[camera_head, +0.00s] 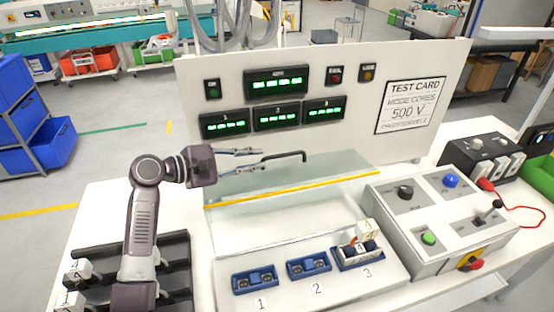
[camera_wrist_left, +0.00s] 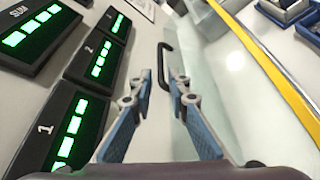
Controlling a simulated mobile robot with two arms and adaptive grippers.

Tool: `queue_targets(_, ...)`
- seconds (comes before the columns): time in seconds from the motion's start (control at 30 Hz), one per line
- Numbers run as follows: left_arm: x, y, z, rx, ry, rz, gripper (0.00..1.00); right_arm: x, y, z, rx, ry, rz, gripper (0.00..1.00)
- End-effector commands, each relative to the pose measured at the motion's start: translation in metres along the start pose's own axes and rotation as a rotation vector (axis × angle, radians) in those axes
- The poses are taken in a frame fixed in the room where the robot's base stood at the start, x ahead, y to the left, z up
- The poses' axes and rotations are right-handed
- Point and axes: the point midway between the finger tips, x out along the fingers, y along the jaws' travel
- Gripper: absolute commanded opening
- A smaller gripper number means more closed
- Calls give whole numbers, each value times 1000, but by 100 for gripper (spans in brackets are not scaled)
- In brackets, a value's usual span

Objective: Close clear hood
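The clear hood (camera_head: 320,182) is a see-through panel with a yellow edge strip, tilted up in front of the display panel. Its black bent handle (camera_head: 288,155) is at the upper side. The hood and yellow strip (camera_wrist_left: 262,62) also show in the left wrist view. My left gripper (camera_head: 262,159) is at the handle's left end with its fingers apart. In the left wrist view, the handle (camera_wrist_left: 162,50) lies between and just beyond the open fingertips (camera_wrist_left: 161,76); I cannot tell if they touch it. My right gripper is not in view.
Blue sockets (camera_head: 255,280) numbered 1 to 3 sit in front of the yellow strip; socket 3 holds a white part (camera_head: 362,245). A grey control box (camera_head: 435,225) stands on the right. The display panel (camera_head: 350,120) rises behind the hood. Black rails (camera_head: 175,250) lie at left.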

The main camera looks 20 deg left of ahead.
Motion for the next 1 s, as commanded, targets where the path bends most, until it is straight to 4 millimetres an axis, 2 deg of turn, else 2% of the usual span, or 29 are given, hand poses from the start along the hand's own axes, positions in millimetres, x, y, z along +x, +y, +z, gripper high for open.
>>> queue_targets(0.17, 17, 0, 2, -2, -3, -1, 16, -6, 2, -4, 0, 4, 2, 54)
queue_targets(0.4, 56, 1, 3, -2, -4, -1, 16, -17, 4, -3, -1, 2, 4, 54)
queue_targets(0.53, 70, 0, 1, -1, -1, -2, 16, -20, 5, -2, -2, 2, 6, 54)
queue_targets(0.67, 77, 0, 1, 0, -1, 0, 16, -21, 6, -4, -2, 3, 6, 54)
queue_targets(0.9, 78, -1, 0, 0, 0, -1, 16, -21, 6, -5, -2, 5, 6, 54)
queue_targets(1.0, 78, -1, 0, 0, 0, -1, 6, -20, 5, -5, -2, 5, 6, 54)
